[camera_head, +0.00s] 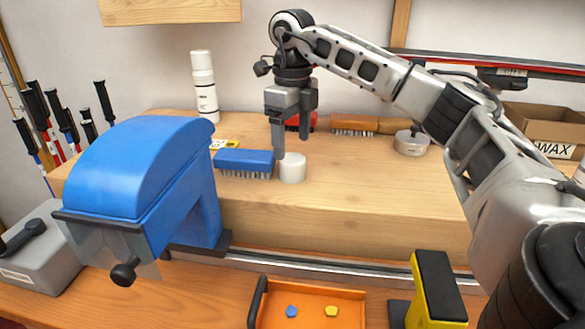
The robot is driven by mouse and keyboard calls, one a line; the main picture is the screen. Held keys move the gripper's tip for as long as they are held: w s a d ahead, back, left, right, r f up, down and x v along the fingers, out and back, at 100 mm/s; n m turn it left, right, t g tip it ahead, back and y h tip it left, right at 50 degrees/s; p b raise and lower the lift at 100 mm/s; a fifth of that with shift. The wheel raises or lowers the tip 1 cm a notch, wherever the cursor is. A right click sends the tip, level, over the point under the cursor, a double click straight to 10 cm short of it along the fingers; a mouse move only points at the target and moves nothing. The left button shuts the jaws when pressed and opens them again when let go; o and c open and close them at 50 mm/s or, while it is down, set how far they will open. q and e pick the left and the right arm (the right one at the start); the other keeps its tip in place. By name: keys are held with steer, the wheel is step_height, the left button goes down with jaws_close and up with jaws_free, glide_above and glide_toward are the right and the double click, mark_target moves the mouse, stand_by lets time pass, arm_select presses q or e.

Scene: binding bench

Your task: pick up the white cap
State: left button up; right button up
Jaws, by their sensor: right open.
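The white cap (292,168) is a short plain cylinder standing on the raised wooden bench, just right of the blue brush (243,160). My right gripper (292,147) points down over it, open, with nothing seen between its fingers. The left finger's tip is at the cap's upper left edge; I cannot tell whether it touches. The right finger's tip appears above and behind the cap. My left gripper is not in view.
A white bottle (204,88) stands at the back left. A brown brush (354,124) and a round tin (411,143) lie to the right. The blue clamp body (140,175) blocks the left front. An orange tray (265,315) sits below. Bench right of the cap is clear.

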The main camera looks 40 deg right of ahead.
mark_target(293, 158)
steer(key=shift+f, duration=2.7)
steer(key=c, duration=0.7)
